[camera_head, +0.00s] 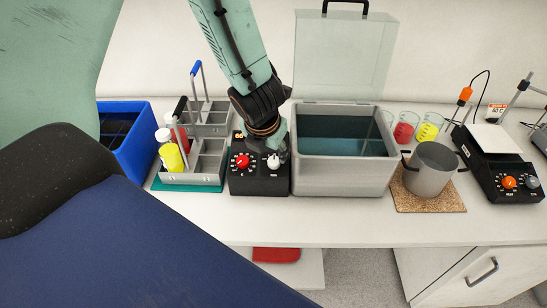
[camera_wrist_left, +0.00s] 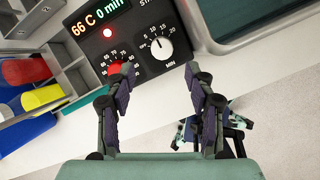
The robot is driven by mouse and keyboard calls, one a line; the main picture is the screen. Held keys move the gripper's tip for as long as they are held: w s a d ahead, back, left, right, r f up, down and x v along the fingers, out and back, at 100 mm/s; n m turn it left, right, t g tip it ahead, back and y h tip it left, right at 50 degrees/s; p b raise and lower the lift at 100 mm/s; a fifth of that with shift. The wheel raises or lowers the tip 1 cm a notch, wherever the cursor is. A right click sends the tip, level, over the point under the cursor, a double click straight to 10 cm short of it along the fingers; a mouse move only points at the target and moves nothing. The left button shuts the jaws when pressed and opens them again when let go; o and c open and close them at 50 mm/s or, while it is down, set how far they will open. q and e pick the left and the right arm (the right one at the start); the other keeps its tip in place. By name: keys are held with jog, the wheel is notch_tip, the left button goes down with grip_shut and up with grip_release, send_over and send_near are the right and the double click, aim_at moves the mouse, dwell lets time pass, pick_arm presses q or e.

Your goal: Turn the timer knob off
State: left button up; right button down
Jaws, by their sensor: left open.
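The control box (camera_head: 258,184) stands at the front left of the water bath. Its white timer knob (camera_head: 273,161), marked MIN, also shows in the left wrist view (camera_wrist_left: 162,48). The display (camera_wrist_left: 95,18) reads 66 C and 0 min. The red temperature knob (camera_head: 242,161) sits left of the timer knob. My left gripper (camera_wrist_left: 160,72) is open and empty. Its fingertips are spread to either side below the white knob in the wrist view and appear apart from it. In the head view my left arm reaches down over the box, and the fingers are partly hidden.
The bath (camera_head: 342,178), lid raised, stands close at the right. A bottle carrier (camera_head: 190,178) and a blue crate (camera_head: 120,107) are at the left. A pot (camera_head: 430,170), beakers (camera_head: 404,128) and a hotplate (camera_head: 505,175) are farther right. Bare counter lies in front.

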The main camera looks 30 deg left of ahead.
aim_at(274, 161)
pick_arm(q)
jog(key=x, duration=0.5)
jog(key=shift+w+d+f+b, duration=0.15)
jog(key=shift+d+f+b, duration=0.1)
jog(key=shift+b, duration=0.15)
jog(key=shift+w+a+f, duration=0.1)
jog(key=shift+a+f, duration=0.1)
jog(key=shift+f, duration=0.25)
jog(key=shift+w+d, duration=0.1)
jog(key=shift+w, duration=0.05)
jog(key=c, duration=0.4)
grip_shut()
